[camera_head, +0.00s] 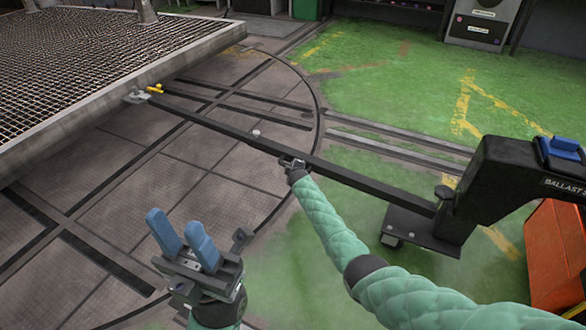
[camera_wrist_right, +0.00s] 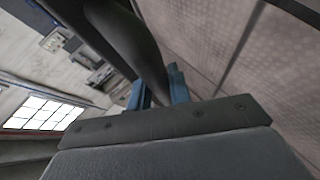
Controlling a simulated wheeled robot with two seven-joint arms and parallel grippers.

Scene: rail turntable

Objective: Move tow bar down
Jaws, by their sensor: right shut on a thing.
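The tow bar (camera_head: 360,182) is a long dark bar. It runs from a hitch with a yellow handle (camera_head: 155,89) at the platform edge to the black ballast unit (camera_head: 500,180) on the right. My right gripper (camera_head: 293,164) is at the middle of the bar. In the right wrist view the bar (camera_wrist_right: 125,35) passes between the blue fingers of this gripper (camera_wrist_right: 158,93), which is shut on it. My left gripper (camera_head: 182,236) is empty, its blue fingers apart, in front of the bar and clear of it. The bar's contact at the hitch is too small to tell.
A mesh-topped platform (camera_head: 80,120) fills the upper left. The round turntable floor (camera_head: 215,195) with rails lies below the bar. An orange block (camera_head: 556,255) stands at the right edge beside the ballast unit. Green floor (camera_head: 400,80) is open behind the bar.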

